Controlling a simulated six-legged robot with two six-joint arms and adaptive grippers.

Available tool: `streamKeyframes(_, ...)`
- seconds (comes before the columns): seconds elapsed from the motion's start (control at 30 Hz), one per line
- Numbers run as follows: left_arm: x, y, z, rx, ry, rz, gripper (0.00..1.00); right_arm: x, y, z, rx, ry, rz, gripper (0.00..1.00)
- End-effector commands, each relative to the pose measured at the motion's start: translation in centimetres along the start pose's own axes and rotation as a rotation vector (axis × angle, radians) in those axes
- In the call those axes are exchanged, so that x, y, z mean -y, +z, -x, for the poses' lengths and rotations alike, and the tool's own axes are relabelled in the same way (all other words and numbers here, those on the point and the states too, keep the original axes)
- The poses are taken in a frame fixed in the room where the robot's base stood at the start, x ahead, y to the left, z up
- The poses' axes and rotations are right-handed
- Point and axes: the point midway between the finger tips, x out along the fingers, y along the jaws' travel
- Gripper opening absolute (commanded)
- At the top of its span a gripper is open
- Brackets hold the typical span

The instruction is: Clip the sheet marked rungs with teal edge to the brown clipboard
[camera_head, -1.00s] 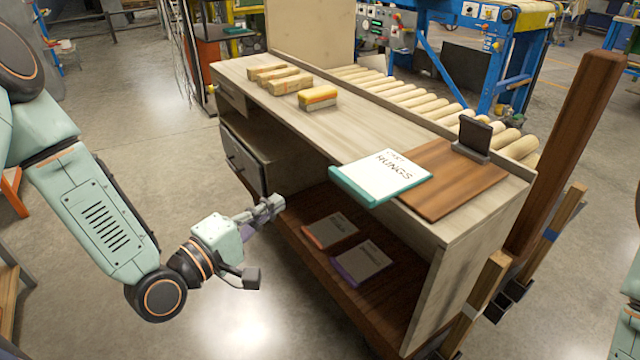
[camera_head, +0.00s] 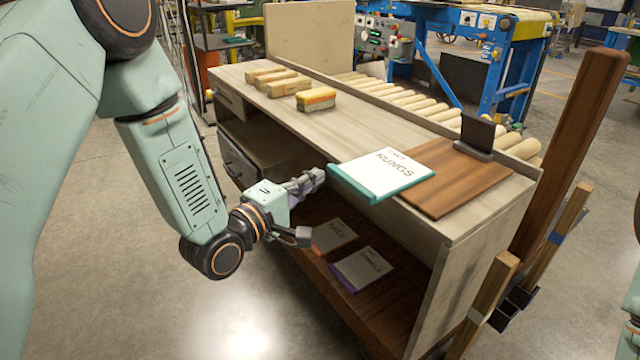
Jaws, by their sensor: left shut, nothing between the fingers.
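The white sheet marked RUNGS (camera_head: 398,166) lies on the bench top, with its teal edge (camera_head: 372,188) facing the front and jutting past the bench's front edge. The brown clipboard (camera_head: 462,186) lies flat to its right, with a dark upright clip (camera_head: 477,134) at its back end. The sheet's right side is close to or over the board's left edge; I cannot tell which. My left gripper (camera_head: 312,205) is shut and empty, in front of the bench and a little left of and below the teal edge, apart from it. My right gripper is not in view.
Several wooden blocks and a yellow-orange block (camera_head: 316,99) stand on the bench (camera_head: 352,135). The lower shelf (camera_head: 385,310) holds two grey sheets, one orange-edged (camera_head: 333,236), one purple-edged (camera_head: 362,269). A roller conveyor runs behind.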

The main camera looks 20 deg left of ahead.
Motion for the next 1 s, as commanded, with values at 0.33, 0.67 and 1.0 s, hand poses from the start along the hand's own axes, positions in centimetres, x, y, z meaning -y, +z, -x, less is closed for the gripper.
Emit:
streamKeyframes(0.33,-0.1,1.2,-1.2,0.000,0.002,-0.001,0.00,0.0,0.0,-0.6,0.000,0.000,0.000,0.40)
streamKeyframes(0.67,-0.1,1.2,-1.2,-0.001,0.002,0.000,0.00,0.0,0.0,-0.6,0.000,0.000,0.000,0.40)
streamKeyframes(1.0,-0.1,2.4,-2.4,0.002,-0.001,-0.003,0.00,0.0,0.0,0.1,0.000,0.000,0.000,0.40)
